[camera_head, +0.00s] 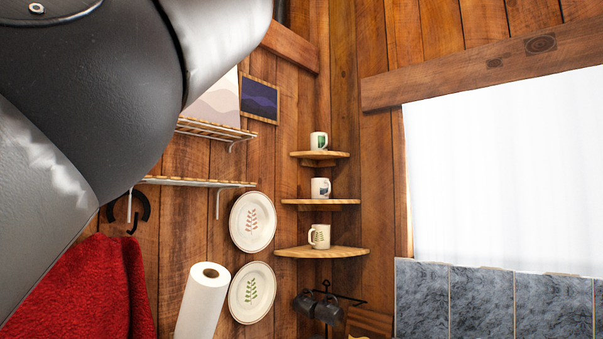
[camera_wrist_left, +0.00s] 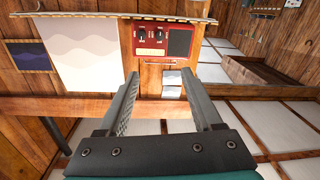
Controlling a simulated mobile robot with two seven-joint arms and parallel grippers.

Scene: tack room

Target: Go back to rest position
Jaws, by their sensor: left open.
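My left arm fills the upper left of the head view, raised close to the camera, and its gripper is outside that view. In the left wrist view my left gripper (camera_wrist_left: 165,100) is open, its two dark fingers apart with nothing between them. It points towards a wooden wall high in the room. My right gripper is in neither view.
Corner shelves (camera_head: 322,252) hold white mugs (camera_head: 319,236). Two plates (camera_head: 252,222) hang on the wall near a paper towel roll (camera_head: 202,302) and a red cloth (camera_head: 85,290). A wall shelf (camera_head: 200,182) is partly behind my arm. A window (camera_head: 505,170) is right.

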